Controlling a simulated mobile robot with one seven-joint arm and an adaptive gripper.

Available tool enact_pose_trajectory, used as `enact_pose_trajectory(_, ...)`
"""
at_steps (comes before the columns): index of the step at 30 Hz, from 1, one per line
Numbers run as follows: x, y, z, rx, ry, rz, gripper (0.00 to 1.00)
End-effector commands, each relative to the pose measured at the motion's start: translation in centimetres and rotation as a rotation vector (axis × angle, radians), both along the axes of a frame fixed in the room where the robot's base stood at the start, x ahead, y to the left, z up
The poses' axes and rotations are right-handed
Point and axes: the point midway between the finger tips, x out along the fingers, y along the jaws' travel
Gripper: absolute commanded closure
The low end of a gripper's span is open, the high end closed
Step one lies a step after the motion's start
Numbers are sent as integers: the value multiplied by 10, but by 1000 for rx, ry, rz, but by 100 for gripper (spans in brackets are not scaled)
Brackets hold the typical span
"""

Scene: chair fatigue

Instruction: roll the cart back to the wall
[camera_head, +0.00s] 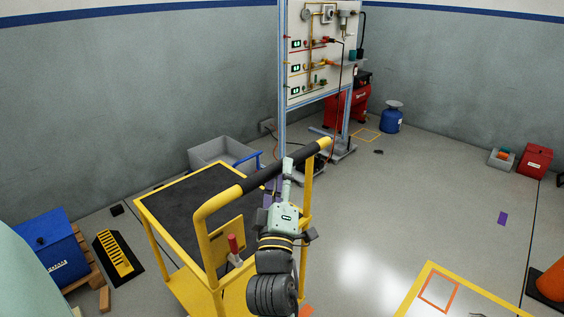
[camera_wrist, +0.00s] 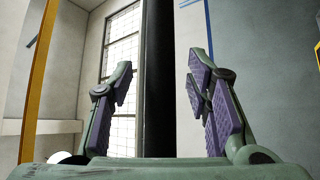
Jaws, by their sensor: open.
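The yellow cart (camera_head: 205,283) with a dark mat on its top stands left of centre in the head view. Its raised push handle has a black grip (camera_head: 285,166) along the crossbar and yellow ends. My gripper (camera_head: 279,181) is at the crossbar, near the middle of the grip. In the wrist view my gripper (camera_wrist: 158,85) is open, with its purple-padded fingers apart. A dark bar (camera_wrist: 158,60), which looks like the handle grip, runs between them. I cannot tell whether a finger touches it. The grey wall (camera_head: 130,95) is behind the cart.
A grey bin (camera_head: 212,150) stands behind the cart. A blue box (camera_head: 50,245) on a pallet and a black-and-yellow ramp (camera_head: 117,256) are at left. A panel stand (camera_head: 318,80) rises behind the handle. Open floor lies to the right, with an orange cone (camera_head: 551,283) at the edge.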

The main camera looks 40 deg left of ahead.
Motion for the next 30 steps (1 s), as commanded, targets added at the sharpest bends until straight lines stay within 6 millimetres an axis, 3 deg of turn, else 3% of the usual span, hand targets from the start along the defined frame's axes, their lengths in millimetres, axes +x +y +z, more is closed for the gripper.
enact_pose_trajectory(6,19,13,10,0,1,-1,55)
enact_pose_trajectory(17,22,15,11,1,1,0,55)
enact_pose_trajectory(30,22,15,11,1,1,0,85)
